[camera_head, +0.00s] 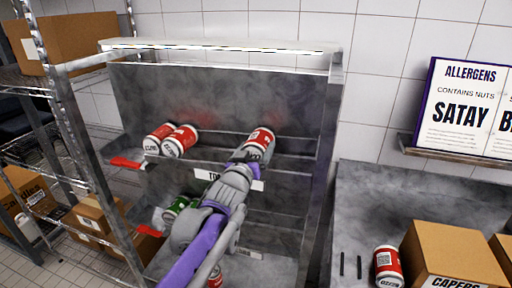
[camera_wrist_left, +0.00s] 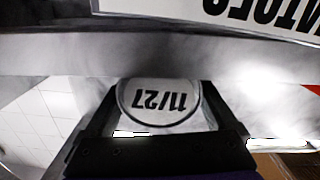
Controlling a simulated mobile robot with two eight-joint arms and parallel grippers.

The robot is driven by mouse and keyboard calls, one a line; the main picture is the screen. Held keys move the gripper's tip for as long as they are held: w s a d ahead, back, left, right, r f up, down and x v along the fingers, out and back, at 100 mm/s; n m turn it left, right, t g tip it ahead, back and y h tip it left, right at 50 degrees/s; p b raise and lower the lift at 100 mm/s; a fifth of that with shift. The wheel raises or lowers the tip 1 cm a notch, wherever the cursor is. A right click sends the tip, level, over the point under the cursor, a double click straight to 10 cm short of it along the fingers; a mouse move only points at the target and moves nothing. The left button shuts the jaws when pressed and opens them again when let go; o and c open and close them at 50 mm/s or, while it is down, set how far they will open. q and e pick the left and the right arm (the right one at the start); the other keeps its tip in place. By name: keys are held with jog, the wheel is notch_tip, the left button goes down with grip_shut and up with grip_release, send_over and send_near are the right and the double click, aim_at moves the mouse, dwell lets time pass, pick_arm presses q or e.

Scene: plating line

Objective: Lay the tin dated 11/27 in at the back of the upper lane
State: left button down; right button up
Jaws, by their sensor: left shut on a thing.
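My left gripper (camera_head: 243,160) is shut on a red and white tin (camera_head: 260,140) in the head view, at the right part of the upper lane (camera_head: 215,145). In the left wrist view the tin's pale end (camera_wrist_left: 158,101) reads 11/27 upside down between the two fingers (camera_wrist_left: 160,118). Two other red and white tins, a left one (camera_head: 158,138) and a right one (camera_head: 180,141), lie side by side at the left of the upper lane. Whether the held tin touches the lane is hidden. My right gripper is not in view.
A white label (camera_head: 208,175) is on the upper lane's front edge, partly behind my arm. A green tin (camera_head: 176,208) lies in the lane below. Red markers (camera_head: 127,163) stick out at the left. A counter at right holds a red tin (camera_head: 388,265) and a capers box (camera_head: 455,258).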

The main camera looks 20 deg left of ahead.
pick_arm(q)
grip_release()
jog(key=shift+s, duration=0.5)
jog(key=s+b, duration=0.1)
jog(key=s, duration=0.9)
jog(key=s+f+m+g, duration=0.1)
jog(key=s+f+g, duration=0.5)
jog(key=s+f, duration=0.6)
jog(key=s+f+g, duration=0.6)
jog(key=s+f, duration=0.6)
jog(key=f, duration=0.6)
jog(key=shift+s+a+f+m+g+y, duration=0.15)
jog(key=shift+s+f+m+g+y, duration=0.15)
jog(key=shift+s+f+m, duration=0.1)
jog(key=shift+r, duration=0.1)
